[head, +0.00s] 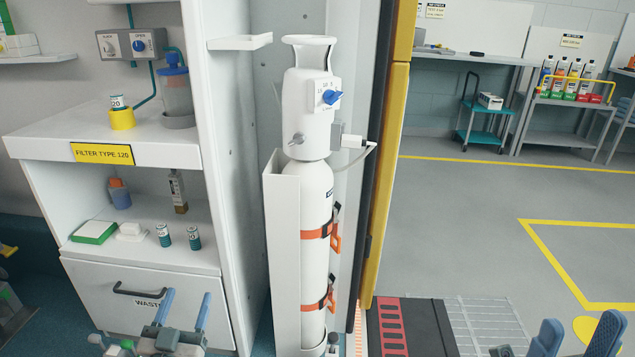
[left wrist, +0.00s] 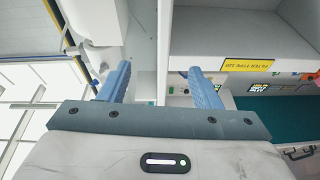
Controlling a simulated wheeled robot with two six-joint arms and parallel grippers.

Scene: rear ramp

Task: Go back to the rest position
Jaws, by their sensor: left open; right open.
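My left gripper (head: 184,310) is at the bottom of the head view, in front of the drawer marked WASTE. Its two blue fingers are apart and nothing is between them. The same fingers show in the left wrist view (left wrist: 158,88), spread and empty. My right gripper (head: 578,338) is at the bottom right corner of the head view, over the grey floor. Its blue fingers are apart and empty, and its lower part is cut off by the picture edge.
A white cabinet (head: 52,150) with shelves and a waste drawer (head: 120,300) stands at the left. A white gas cylinder (head: 305,210) with orange straps stands upright in the middle. A yellow door post (head: 385,190) is right of it. Open floor (head: 470,225) lies at the right.

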